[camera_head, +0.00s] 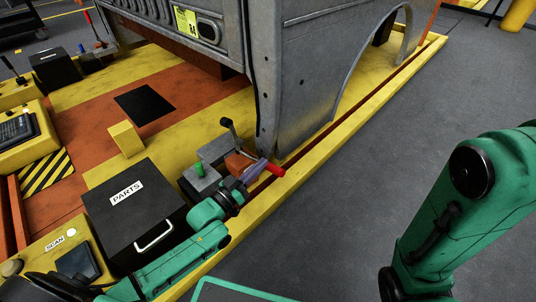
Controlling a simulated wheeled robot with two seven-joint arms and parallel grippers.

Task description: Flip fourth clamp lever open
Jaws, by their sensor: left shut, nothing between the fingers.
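The clamp (217,149) sits on the yellow carrier edge beside the truck bed's lower corner. A dark lever with a round knob (227,123) stands up from it. A red handle (272,169) points to the right, low over the yellow rail. My left gripper (257,168) is shut, with its fingertips right by the red handle; I cannot tell whether they touch it. The gripper and wrist hide part of the clamp's base. My right arm (440,220) shows at the right, but its gripper is out of view.
A black PARTS box (130,220) stands close to my left forearm. A grey block with a green knob (199,172) is beside my wrist. The grey truck bed (310,75) rises just behind the clamp. The grey floor (400,140) right of the yellow rail is clear.

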